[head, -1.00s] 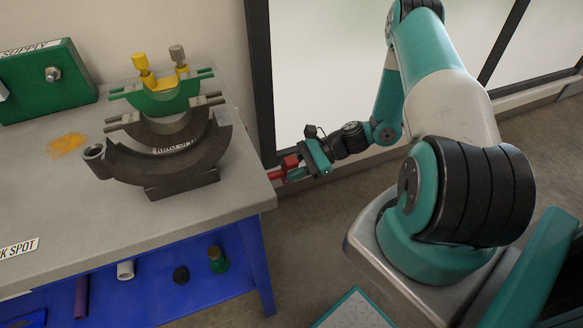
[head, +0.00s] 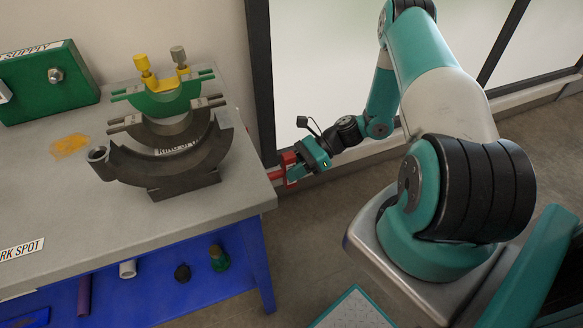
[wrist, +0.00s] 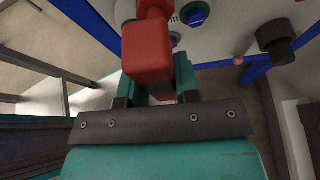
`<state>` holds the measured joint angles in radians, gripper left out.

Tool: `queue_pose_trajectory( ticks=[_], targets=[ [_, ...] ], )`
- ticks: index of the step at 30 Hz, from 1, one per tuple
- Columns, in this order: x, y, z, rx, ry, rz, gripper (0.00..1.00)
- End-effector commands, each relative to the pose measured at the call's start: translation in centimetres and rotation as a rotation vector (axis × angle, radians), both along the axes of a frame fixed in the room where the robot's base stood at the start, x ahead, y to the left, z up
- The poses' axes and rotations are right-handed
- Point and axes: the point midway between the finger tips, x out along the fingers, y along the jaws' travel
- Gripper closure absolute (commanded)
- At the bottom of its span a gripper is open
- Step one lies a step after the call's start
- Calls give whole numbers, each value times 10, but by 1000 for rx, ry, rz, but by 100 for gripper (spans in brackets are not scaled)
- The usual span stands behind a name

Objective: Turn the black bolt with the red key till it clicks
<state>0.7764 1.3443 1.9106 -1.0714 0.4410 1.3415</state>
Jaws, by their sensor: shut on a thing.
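My gripper (head: 300,162) is shut on the red key (head: 288,168), just off the right edge of the table. In the wrist view the red key (wrist: 149,60) fills the space between my fingers (wrist: 150,92) and points away from me; its far end runs out of the picture. A black cylinder with a wider head (wrist: 275,38) shows at the upper right of the wrist view, apart from the key. I cannot tell if it is the black bolt. No black bolt stands out in the head view.
Small parts lie on the blue lower shelf (head: 145,300). A window frame (head: 262,80) stands behind.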

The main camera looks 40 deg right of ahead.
Motion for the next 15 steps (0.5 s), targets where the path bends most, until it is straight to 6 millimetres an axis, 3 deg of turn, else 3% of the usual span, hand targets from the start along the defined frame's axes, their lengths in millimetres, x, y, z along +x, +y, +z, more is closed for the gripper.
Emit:
queue_pose_trajectory(
  ticks=[6, 15],
  targets=[
    [1, 0, 0, 42, 149, 0, 100],
    [1, 0, -1, 49, 173, -1, 100]
  ],
)
